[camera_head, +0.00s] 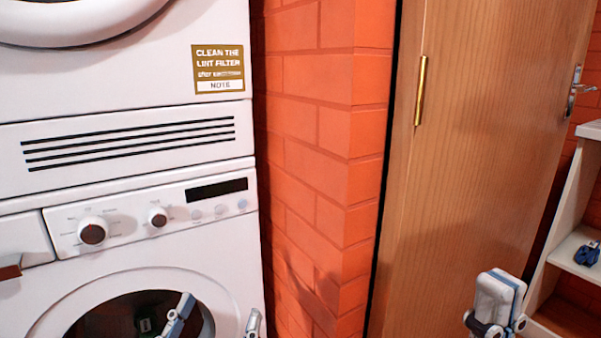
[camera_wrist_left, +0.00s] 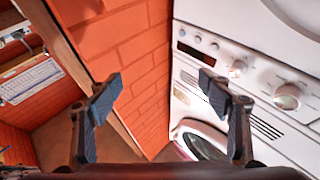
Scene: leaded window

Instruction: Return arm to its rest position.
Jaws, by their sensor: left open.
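My left gripper (camera_head: 214,322) shows at the bottom edge of the head view, in front of the washing machine's round door. Its two fingers are spread apart. In the left wrist view my left gripper (camera_wrist_left: 160,95) is open, with nothing between the fingers. My right gripper (camera_head: 495,304) is at the lower right of the head view, in front of the wooden door. Its fingers overlap in this view, so I cannot tell whether it is open or shut.
A white washing machine (camera_head: 225,280) stands at the left, with a second white appliance (camera_head: 130,105) above it. An orange brick wall (camera_head: 320,130) and a wooden door (camera_head: 480,130) are to the right. Shelves (camera_head: 575,250) stand at the far right. Space before the wall looks clear.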

